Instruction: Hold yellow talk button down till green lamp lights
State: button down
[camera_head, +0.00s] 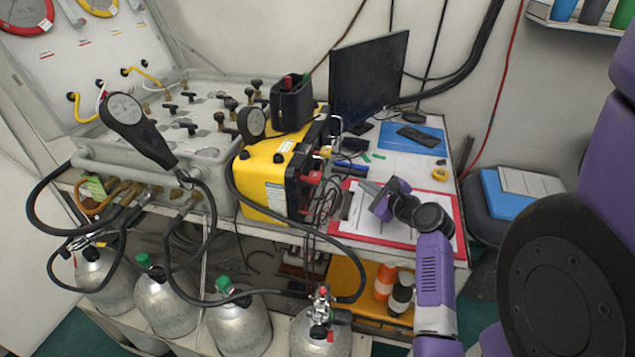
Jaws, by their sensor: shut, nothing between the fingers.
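The yellow box (268,180), which looks like the diver radio, stands at the middle of the bench beside the valve panel. Its black front (308,165) faces right, toward my gripper, and is seen at a steep angle. I cannot make out the yellow talk button or the green lamp on it. My gripper (366,188) is shut and empty. It is above the red clipboard, to the right of the box's front, with a gap between them. Its fingertips point left toward the box.
Black cables (322,200) hang before the box's front. A red clipboard (459,225) with papers lies under my gripper. A dark monitor (369,75) stands behind, beside a blue folder (392,142). Silver cylinders (238,325) with hoses stand below the bench.

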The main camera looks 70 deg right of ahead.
jog(key=shift+w+a+f+m+t+y, duration=0.3)
jog(key=shift+w+a+f+m+y, duration=0.25)
jog(key=shift+m, duration=0.25)
jog(key=shift+r, duration=0.1)
jog(key=w, duration=0.7)
jog(key=shift+a+r, duration=0.15)
jog(key=shift+a, duration=0.2)
jog(key=shift+w+a+p, duration=0.1)
jog(key=shift+w+p, duration=0.4)
jog(key=shift+w, duration=0.3)
dwell(0.9)
jog(key=shift+w+p, duration=0.4)
jog(key=shift+p, duration=0.05)
jog(key=shift+w+p, duration=0.3)
jog(key=shift+w, duration=0.15)
dwell(1.7)
